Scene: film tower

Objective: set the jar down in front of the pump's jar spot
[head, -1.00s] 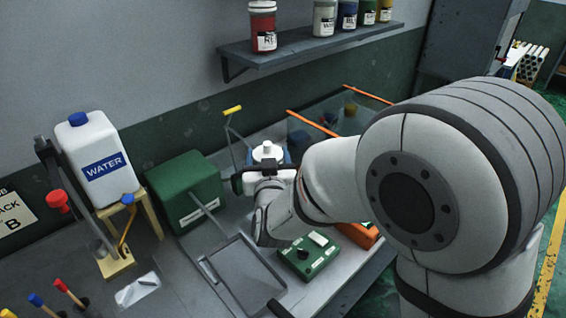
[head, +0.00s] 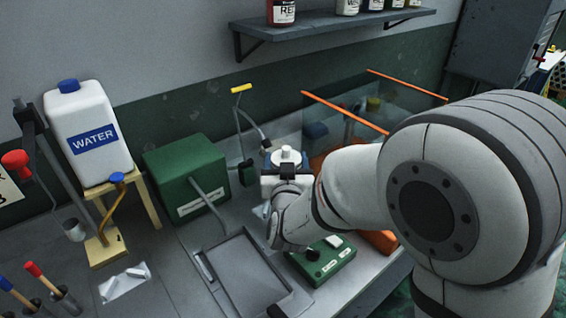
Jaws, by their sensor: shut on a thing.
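A jar with a white cap (head: 287,153) and a bluish body shows just beyond my gripper (head: 286,174). My gripper is shut on it, and the wrist hides most of the jar's lower part. I cannot tell whether its base touches the bench. A yellow-handled stand with a hose (head: 242,90), perhaps the pump, rises just left of and behind the jar. The pump's jar spot cannot be made out; my arm covers the bench around the jar.
A green box with a rod (head: 186,170) stands left of the jar. A grey tray (head: 245,275) and a green control box (head: 325,262) lie nearer. A glass tank with orange rails (head: 345,112) is behind right. The white WATER container (head: 88,130) stands far left.

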